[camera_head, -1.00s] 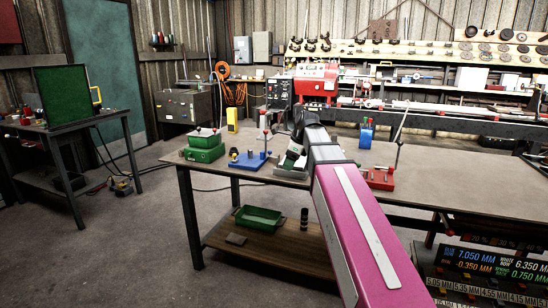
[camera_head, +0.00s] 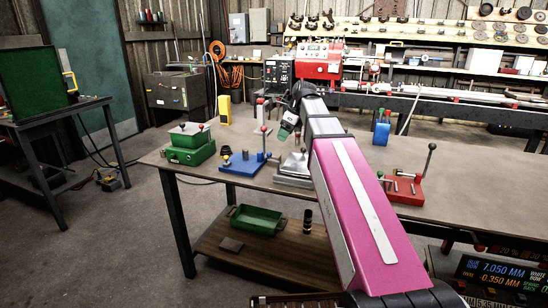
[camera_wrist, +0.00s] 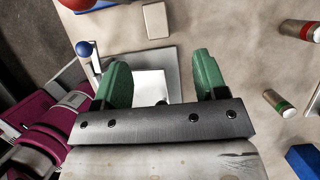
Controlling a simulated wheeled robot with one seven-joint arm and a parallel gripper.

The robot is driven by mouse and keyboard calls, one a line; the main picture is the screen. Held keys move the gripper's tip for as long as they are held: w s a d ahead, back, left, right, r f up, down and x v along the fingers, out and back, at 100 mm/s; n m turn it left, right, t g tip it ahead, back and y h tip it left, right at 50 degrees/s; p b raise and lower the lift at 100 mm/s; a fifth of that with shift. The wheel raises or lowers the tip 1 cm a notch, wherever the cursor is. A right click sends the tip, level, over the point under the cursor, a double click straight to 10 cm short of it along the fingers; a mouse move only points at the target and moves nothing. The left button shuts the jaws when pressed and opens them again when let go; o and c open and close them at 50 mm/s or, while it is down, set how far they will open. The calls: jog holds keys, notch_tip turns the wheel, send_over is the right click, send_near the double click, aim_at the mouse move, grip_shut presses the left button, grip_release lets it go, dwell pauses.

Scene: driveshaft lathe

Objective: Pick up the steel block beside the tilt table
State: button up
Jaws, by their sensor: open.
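My gripper (camera_wrist: 163,76) is open and empty, its two green fingers apart. In the wrist view it is over a pale square metal plate with a grey border, apparently the tilt table (camera_wrist: 172,60); a lever with a blue knob (camera_wrist: 83,47) stands at its left. A small pale rectangular block, likely the steel block (camera_wrist: 155,20), lies beside the plate, beyond the fingertips. In the head view my gripper (camera_head: 287,124) hangs above the grey stacked plates of the tilt table (camera_head: 293,181), partly hidden by my arm. I cannot make out the block there.
On the bench (camera_head: 470,170) stand a blue fixture (camera_head: 240,164), green boxes (camera_head: 190,152), a red fixture (camera_head: 405,190) and a blue holder (camera_head: 381,133). Banded cylinders (camera_wrist: 278,103) lie right in the wrist view. The bench's right side is largely clear.

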send_over(274, 155)
jog(key=d, duration=0.3)
jog(key=f, duration=0.5)
jog(key=shift+s+a, duration=0.25)
jog(key=shift+s, duration=0.1)
jog(key=shift+x, duration=2.6)
jog(key=shift+s+a, duration=0.1)
jog(key=shift+s, duration=0.05)
grip_shut()
jog(key=shift+r, duration=0.15)
